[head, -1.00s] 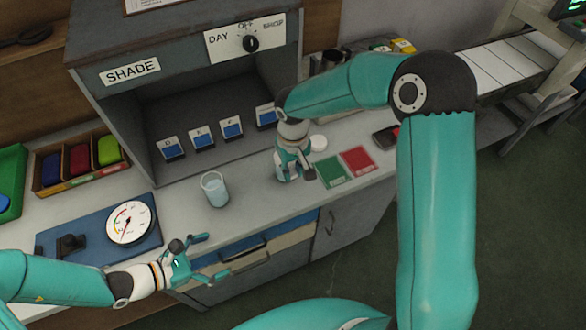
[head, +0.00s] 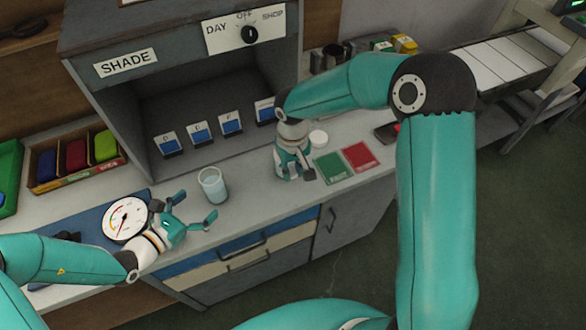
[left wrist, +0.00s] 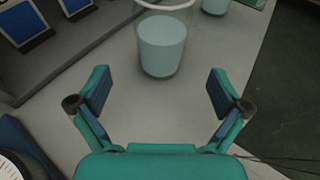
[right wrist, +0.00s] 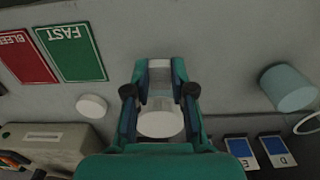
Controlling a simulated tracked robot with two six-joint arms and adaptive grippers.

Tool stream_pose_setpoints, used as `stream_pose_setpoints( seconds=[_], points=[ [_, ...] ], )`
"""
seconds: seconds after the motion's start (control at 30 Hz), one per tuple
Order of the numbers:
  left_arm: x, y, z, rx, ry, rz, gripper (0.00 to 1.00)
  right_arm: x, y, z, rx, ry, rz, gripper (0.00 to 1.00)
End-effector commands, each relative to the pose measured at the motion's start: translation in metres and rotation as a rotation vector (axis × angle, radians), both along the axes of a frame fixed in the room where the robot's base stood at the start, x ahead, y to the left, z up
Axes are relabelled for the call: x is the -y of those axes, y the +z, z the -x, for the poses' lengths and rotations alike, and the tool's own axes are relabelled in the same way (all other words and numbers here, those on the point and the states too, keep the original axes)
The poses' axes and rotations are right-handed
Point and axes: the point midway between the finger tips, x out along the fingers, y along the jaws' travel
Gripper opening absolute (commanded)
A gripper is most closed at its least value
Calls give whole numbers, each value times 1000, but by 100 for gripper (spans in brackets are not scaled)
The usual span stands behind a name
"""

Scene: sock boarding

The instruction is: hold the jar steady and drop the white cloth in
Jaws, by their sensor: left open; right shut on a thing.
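A small clear jar with a white round top (right wrist: 160,124) is between the fingers of my right gripper (right wrist: 160,95). My right gripper (head: 291,175) is shut on it at the counter, left of the green card. A clear glass with pale blue contents (head: 212,186) stands upright on the counter; it also shows in the left wrist view (left wrist: 163,45). My left gripper (head: 192,212) is open and empty in front of and left of this glass. In the left wrist view its spread fingers (left wrist: 160,95) point toward the glass without touching it. I cannot make out a white cloth.
A white round lid (head: 318,138) lies behind the green card (head: 331,167) and red card (head: 360,156). A dial gauge (head: 127,219) sits on a blue board. The grey SHADE booth (head: 85,75) stands behind, with several blue-and-white cards inside. The counter's front edge is close.

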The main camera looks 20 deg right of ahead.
Motion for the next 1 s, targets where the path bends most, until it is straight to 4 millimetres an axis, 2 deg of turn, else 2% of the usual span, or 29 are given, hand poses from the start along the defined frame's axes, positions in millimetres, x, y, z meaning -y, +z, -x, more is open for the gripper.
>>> stream_pose_setpoints(
  seconds=[0.1,0.2,0.4,0.83,1.0],
  points=[
    [16,-7,-9,1,-4,0,100,0,-5,0,0,0,0,13],
    [26,-13,-17,2,-4,-2,100,0,-15,0,0,0,0,13],
    [40,-17,-27,1,-3,-2,100,0,-24,0,0,0,0,13],
    [45,-17,-30,-1,-2,0,100,1,-25,0,0,-2,0,13],
    [45,-17,-30,-1,-3,0,73,1,-25,0,0,-2,0,13]
  ],
)
